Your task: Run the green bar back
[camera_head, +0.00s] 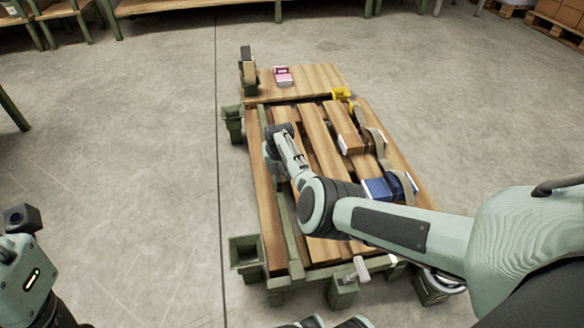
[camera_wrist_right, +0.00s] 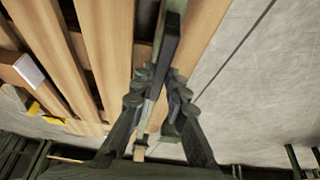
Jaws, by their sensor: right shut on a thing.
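The green bar (camera_head: 290,238) lies lengthwise along the left side of the slatted wooden table (camera_head: 268,215). My right gripper (camera_head: 277,140) is at the bar's far part, by the table's left edge. In the right wrist view, my right gripper (camera_wrist_right: 160,100) has its fingers closed on both sides of a dark upright piece (camera_wrist_right: 171,40) in line with the bar. The fingers hide part of the bar. Part of my left arm shows at the lower left of the head view, but its fingers do not show.
A pink box (camera_head: 283,75) lies on the far board (camera_head: 315,75). A yellow piece (camera_head: 342,93), a wooden block (camera_head: 344,130) and a blue box (camera_head: 380,188) are on the right side. Green bins (camera_head: 246,252) stand along the table's edges.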

